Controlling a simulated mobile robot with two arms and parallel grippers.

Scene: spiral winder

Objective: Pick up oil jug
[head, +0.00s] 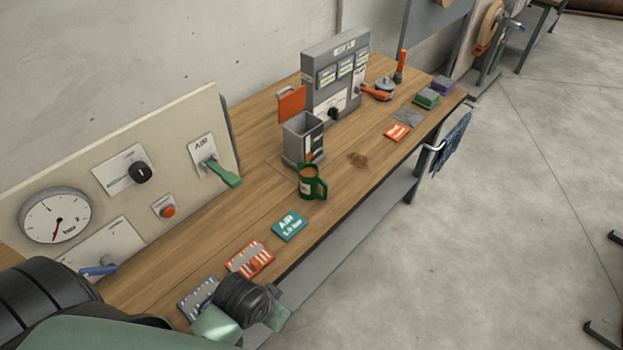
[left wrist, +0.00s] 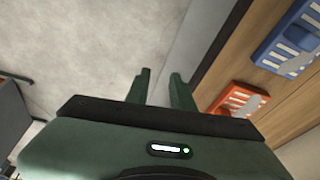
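The oil jug is most likely the green jug with a handle (head: 312,183), upright on the workbench in the head view, with brownish-orange showing at its top. It stands just in front of an open grey metal box (head: 303,138). My left gripper is at the bottom of the head view (head: 246,318), by the bench's front edge, well short of the jug. In the left wrist view its two fingers (left wrist: 159,82) are apart with nothing between them. The jug does not show in that view. My right gripper is not in view.
An orange card (head: 250,259), a blue-grey card (head: 200,298) and a teal AIR card (head: 290,226) lie along the front of the wooden bench (head: 235,215). A panel with a gauge (head: 56,216) and a green lever (head: 223,173) stands behind. Open floor (head: 450,260) lies right.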

